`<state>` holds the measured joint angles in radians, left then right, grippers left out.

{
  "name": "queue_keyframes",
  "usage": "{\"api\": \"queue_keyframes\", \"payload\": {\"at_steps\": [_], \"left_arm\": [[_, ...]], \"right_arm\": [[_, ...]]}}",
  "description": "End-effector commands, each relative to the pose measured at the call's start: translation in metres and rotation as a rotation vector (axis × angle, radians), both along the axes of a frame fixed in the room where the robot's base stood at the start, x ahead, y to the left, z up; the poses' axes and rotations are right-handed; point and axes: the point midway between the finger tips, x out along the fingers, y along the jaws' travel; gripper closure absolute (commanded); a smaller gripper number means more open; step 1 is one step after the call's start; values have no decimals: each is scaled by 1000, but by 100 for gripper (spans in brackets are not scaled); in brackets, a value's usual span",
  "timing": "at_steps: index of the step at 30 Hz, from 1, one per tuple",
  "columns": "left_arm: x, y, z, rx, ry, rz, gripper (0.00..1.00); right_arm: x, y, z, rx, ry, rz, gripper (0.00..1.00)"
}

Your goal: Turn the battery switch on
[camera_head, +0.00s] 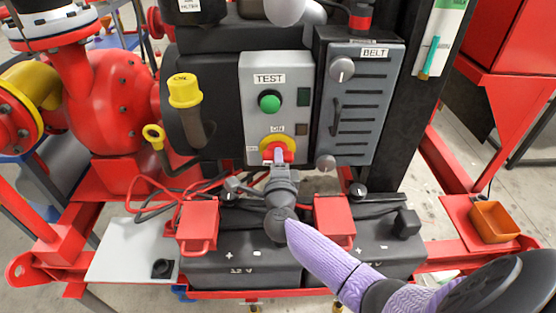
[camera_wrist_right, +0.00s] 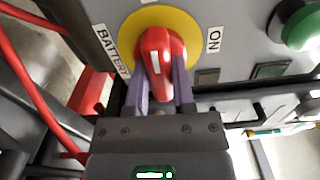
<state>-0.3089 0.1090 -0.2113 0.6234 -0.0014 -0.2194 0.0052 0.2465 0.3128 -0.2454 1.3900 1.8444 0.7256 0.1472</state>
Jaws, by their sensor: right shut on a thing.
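The battery switch is a red handle on a yellow disc (camera_head: 267,144) at the bottom of a grey panel (camera_head: 247,108), below an "ON" label. In the right wrist view the red handle (camera_wrist_right: 158,50) stands in front of its yellow disc (camera_wrist_right: 190,27), with "BATTERY" to the left and "ON" to the right. My right gripper (camera_head: 278,158) is at the switch, its two fingers on either side of the red handle and shut on it. A white mark shows on the handle. My left gripper is not in view.
Above the switch is a green TEST button (camera_head: 269,102). Two batteries (camera_head: 243,262) with red terminal covers lie below, with loose cables nearby. A yellow-capped pipe (camera_head: 185,92) is to the left.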

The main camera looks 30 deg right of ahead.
Motion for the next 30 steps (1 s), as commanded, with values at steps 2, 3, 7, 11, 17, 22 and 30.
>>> {"api": "queue_keyframes", "payload": {"at_steps": [2, 3, 7, 11, 17, 22, 30], "left_arm": [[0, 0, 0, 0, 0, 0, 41], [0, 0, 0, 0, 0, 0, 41], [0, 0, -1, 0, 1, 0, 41], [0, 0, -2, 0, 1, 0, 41], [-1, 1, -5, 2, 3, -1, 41], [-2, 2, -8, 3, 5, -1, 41], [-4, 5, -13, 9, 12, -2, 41]], "right_arm": [[0, 0, -1, 37, -18, -1, 100], [-1, 1, -1, 58, -31, -1, 100], [-1, 1, -2, 147, -85, -2, 100], [0, 1, -2, 251, -149, -1, 100], [0, 1, -2, 414, -249, -2, 100], [0, 1, -2, 552, -334, -1, 100], [0, 1, -3, 772, -469, -2, 100]]}}
